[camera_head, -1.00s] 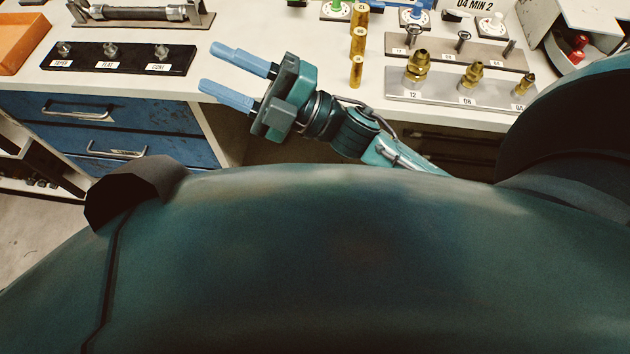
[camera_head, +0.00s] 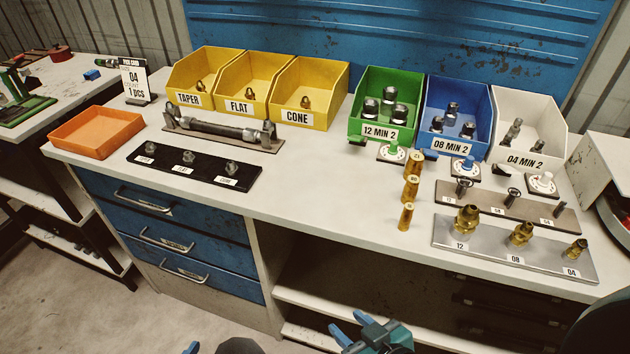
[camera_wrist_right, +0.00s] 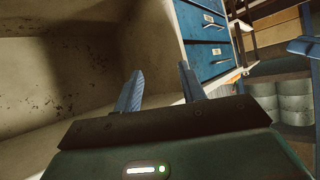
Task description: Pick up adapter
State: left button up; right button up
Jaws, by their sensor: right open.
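Several fittings could be the adapter; no label says which. Brass fittings stand on a silver plate marked 12 (camera_head: 467,218), 08 (camera_head: 520,234) and 04 (camera_head: 575,249). Small metal fittings stand on a black rack (camera_head: 208,178) and in yellow bins labelled TAPER (camera_head: 196,84), FLAT (camera_head: 242,89) and CONE (camera_head: 303,95). My right gripper (camera_head: 351,327) is at the bottom edge, in front of the bench and away from all fittings. It is open and empty in the right wrist view (camera_wrist_right: 160,82). Only a blue fingertip of my left gripper (camera_head: 190,348) shows at the bottom.
Green (camera_head: 385,105), blue (camera_head: 457,115) and white (camera_head: 527,128) bins stand at the back. Brass cylinders (camera_head: 409,190) stand mid-bench. An orange tray (camera_head: 97,132) and a pick card (camera_head: 134,80) are at left. Blue drawers (camera_head: 180,240) and open shelves (camera_head: 345,305) lie below the benchtop.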

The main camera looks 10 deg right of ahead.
aim_at(574, 252)
jog(key=z, duration=2.05)
jog(key=k+l, duration=0.05)
